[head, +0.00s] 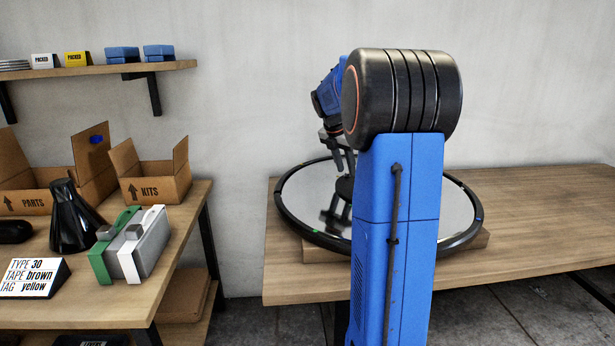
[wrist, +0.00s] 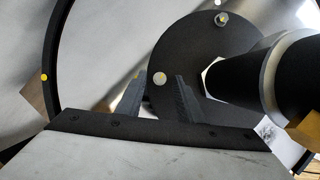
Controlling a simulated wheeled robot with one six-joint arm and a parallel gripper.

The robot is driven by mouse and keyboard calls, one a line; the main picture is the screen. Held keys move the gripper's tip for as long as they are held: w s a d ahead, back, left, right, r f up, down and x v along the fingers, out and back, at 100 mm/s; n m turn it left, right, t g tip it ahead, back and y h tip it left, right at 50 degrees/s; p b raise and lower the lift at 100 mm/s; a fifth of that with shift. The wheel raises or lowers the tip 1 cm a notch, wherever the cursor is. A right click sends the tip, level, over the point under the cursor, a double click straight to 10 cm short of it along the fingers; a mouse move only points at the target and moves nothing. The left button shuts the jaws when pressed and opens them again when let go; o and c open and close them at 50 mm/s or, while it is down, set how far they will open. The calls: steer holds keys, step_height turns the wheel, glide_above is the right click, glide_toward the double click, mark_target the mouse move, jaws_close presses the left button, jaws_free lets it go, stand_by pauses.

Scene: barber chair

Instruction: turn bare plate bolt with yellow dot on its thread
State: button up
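In the wrist view a round black plate (wrist: 180,50) carries a bolt with a yellow dot (wrist: 221,19) near its upper edge. A second pale round bolt head or end (wrist: 160,79) sits near the plate's left edge; I cannot tell clearly whether it bears a dot. My gripper (wrist: 160,86) is open, its two fingers apart on either side of this second bolt in the picture; contact is not visible. In the head view my gripper (head: 338,158) points down over the dark plate (head: 345,187), mostly hidden by my arm.
A large mirror-like disc with a black rim (head: 300,236) lies on the wooden table (head: 540,215). A sign (head: 33,277) reads TYPE 30, TAPE brown, TAG yellow.

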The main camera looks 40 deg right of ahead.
steer(key=n, duration=0.2)
steer(key=n+t, duration=0.1)
steer(key=n, duration=0.1)
steer(key=n+t+y, duration=0.1)
steer(key=shift+s+d+r+n, duration=0.1)
steer(key=shift+s+n, duration=0.25)
steer(key=shift+n, duration=0.05)
steer(key=a+v, duration=0.1)
steer(key=v, duration=1.6)
steer(key=s+a+f+m, duration=0.2)
steer(key=a+m, duration=0.1)
steer(key=a, duration=0.3)
steer(key=s+a+f+m+t+y, duration=0.1)
steer(key=s+a+f+m, duration=0.2)
steer(key=a, duration=0.4)
steer(key=s+a+f+m, duration=0.3)
steer(key=a+m, duration=0.2)
steer(key=a, duration=0.2)
steer(key=shift+s, duration=0.2)
steer(key=shift+a, duration=0.1)
